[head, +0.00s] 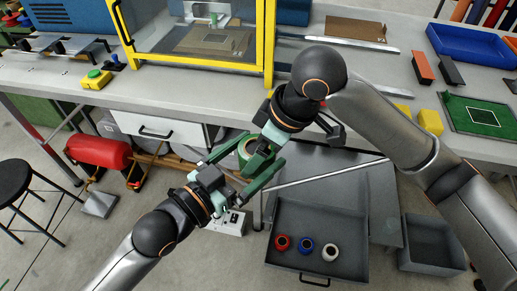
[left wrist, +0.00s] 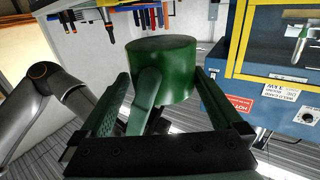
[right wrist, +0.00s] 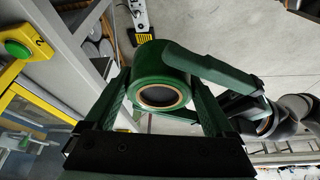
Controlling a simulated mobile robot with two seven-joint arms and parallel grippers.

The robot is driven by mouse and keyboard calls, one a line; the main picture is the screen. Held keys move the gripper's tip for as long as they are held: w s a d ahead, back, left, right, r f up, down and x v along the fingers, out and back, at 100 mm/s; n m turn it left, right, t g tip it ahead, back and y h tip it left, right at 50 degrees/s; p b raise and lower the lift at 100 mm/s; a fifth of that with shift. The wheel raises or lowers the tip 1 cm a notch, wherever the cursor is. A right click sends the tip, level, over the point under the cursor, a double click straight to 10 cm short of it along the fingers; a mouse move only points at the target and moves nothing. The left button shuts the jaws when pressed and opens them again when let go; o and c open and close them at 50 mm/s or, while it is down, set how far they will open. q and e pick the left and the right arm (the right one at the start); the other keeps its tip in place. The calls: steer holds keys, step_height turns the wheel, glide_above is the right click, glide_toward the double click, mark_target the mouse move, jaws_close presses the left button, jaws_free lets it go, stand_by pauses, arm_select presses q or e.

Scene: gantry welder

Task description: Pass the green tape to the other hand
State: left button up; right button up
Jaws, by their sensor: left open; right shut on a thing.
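The green tape (head: 246,150) is a short, thick roll held in the air in front of the bench. My right gripper (head: 260,156) is shut on it. In the right wrist view the tape (right wrist: 161,76) shows its round hole between the right fingers. My left gripper (head: 238,166) is open, its fingers spread on either side of the tape. In the left wrist view the tape (left wrist: 165,70) stands between the open left fingers, with a green right finger crossing in front of it. Whether the left fingers touch the tape cannot be told.
An open grey drawer (head: 300,257) below holds red (head: 282,242), blue (head: 305,244) and white (head: 330,252) rolls. A bench edge and yellow-framed welder cabinet (head: 200,68) lie close behind the grippers. A black stool (head: 14,180) stands at the left. A grey bin (head: 432,245) is at the right.

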arm_select(q)
steer(key=shift+w+d, duration=0.35)
steer(key=shift+d, duration=0.1)
steer(key=shift+s+d+r, duration=0.1)
steer(key=shift+s, duration=0.05)
steer(key=c, duration=1.2)
arm_select(e)
steer(key=shift+a, duration=0.1)
arm_select(q)
steer(key=shift+c, duration=0.2)
arm_select(e)
steer(key=o, duration=1.2)
steer(key=shift+o, duration=0.2)
steer(key=shift+r, duration=0.15)
